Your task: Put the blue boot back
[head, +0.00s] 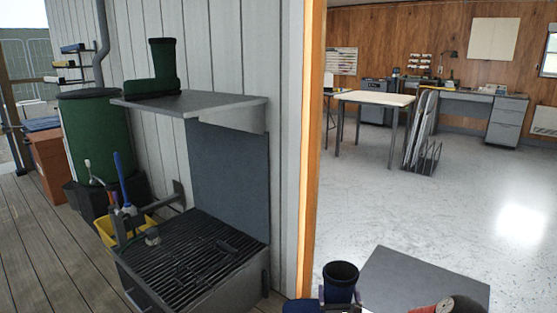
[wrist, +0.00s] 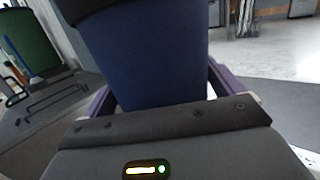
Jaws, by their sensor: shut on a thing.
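The blue boot (head: 340,275) is at the bottom of the head view, upright, with its dark open top showing. Its blue shaft (wrist: 145,60) fills the middle of the wrist view. My gripper (wrist: 158,90) is shut on this shaft, with a purple finger on each side. A green boot (head: 163,70) stands upright on the left part of a grey wall shelf (head: 225,104). The right part of the shelf top is bare.
Below the shelf is a black grate (head: 190,262) with a yellow tub (head: 108,232) and brushes at its left. A green barrel (head: 95,135) stands left of the shelf. An orange-edged door post (head: 312,150) divides the deck from the room. The room floor (head: 480,200) is mostly clear.

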